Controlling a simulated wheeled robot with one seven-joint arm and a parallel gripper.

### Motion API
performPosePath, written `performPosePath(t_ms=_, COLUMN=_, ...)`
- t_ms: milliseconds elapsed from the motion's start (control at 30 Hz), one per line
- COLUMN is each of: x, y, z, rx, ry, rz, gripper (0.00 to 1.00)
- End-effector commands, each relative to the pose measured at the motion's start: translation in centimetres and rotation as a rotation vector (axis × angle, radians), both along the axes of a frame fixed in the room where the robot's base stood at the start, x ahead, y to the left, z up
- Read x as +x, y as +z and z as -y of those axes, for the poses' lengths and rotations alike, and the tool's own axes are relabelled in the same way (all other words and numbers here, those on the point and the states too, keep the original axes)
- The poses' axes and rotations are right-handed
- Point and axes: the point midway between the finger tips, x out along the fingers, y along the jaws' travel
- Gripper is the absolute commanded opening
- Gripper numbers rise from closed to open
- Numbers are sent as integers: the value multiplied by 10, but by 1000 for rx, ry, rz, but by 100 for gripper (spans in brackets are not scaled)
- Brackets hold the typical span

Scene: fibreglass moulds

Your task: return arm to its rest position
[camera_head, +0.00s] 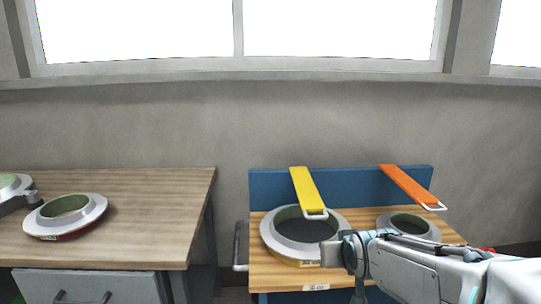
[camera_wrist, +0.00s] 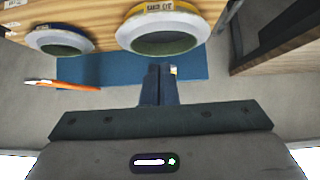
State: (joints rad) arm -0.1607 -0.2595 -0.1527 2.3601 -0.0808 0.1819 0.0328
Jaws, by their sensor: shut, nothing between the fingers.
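My arm reaches in from the lower right in the head view. My gripper (camera_head: 329,253) is shut and empty, in front of the larger mould's lower right edge in that picture. In the wrist view my gripper's fingers (camera_wrist: 160,85) are together with nothing between them, in front of the blue panel (camera_wrist: 100,70). I cannot tell the exact gap between the gripper and the mould.
A blue-backed wooden bench (camera_head: 262,280) holds a large ring mould (camera_head: 275,240) and a smaller one (camera_head: 432,232), below yellow (camera_head: 306,187) and orange (camera_head: 408,185) levers. A wooden table (camera_head: 150,210) at left carries another ring mould (camera_head: 93,211). A floor gap separates them.

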Motion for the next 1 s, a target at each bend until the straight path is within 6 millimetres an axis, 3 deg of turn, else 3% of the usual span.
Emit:
performPosePath(t_ms=33, x=-13, y=24, z=1, rx=2, ry=-7, rz=-41, gripper=0)
performPosePath(t_ms=600, x=-158, y=112, z=-2, rx=5, ry=-46, rz=-535, gripper=0)
performPosePath(t_ms=800, x=-179, y=119, z=-2, rx=3, ry=-49, rz=-604, gripper=0)
performPosePath(t_ms=1000, x=-181, y=118, z=-2, rx=3, ry=-49, rz=-609, gripper=0)
